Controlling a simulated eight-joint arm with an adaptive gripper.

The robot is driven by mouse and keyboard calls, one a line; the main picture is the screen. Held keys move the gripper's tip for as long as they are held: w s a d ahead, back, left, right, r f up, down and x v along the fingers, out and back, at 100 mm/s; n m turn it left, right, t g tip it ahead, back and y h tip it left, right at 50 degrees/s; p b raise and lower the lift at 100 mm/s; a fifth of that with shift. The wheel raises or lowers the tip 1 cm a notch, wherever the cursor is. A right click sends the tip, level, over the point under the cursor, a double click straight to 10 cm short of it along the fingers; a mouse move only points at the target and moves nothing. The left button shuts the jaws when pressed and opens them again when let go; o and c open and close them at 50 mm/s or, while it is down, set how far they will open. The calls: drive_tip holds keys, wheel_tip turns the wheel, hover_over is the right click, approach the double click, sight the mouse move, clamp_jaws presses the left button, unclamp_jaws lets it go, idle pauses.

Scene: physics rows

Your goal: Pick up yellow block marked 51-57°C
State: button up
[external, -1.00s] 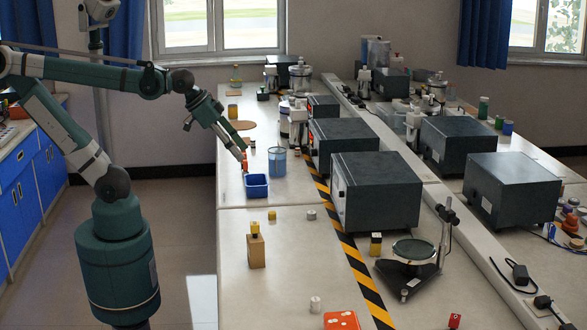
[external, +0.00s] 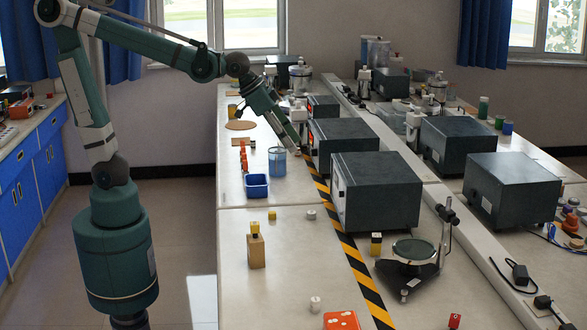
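Several yellow pieces show in the external view, and no 51-57°C marking is readable at this size. One small yellow block (external: 254,228) sits on top of a tan block (external: 256,252). Another small yellow block (external: 271,215) lies on the bench just behind it. A dark block with a yellow part (external: 376,245) stands right of the striped tape. My gripper (external: 300,149) points down and right over the bench, near the left end of a dark box, well behind these blocks. Its fingers are too small to tell whether they are open or hold anything.
A blue bin (external: 257,186), a blue beaker (external: 277,161) and orange-red pieces (external: 244,158) stand left of my gripper. Dark boxes (external: 376,191) line the right side of the striped tape (external: 345,240). The bench's front left is mostly clear.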

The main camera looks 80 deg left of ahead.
drive_tip(key=w+d+f+p, duration=0.2)
drive_tip(key=w+d+p, duration=0.2)
drive_tip(key=w+d, duration=0.75)
drive_tip(key=m+p, duration=0.1)
drive_tip(key=p, duration=0.2)
hover_over(376, 235)
drive_tip(key=s, duration=0.4)
wheel_tip(376, 235, down, 16)
drive_tip(key=shift+w+a+f+g+h, duration=0.15)
drive_tip(key=shift+a+f+g+h, duration=0.2)
drive_tip(key=shift+f, duration=0.25)
drive_tip(key=shift+w+f, duration=0.1)
drive_tip(key=shift+f, duration=0.05)
drive_tip(key=shift+x, duration=1.15)
drive_tip(key=shift+b+x, duration=0.65)
drive_tip(key=shift+x, duration=1.9)
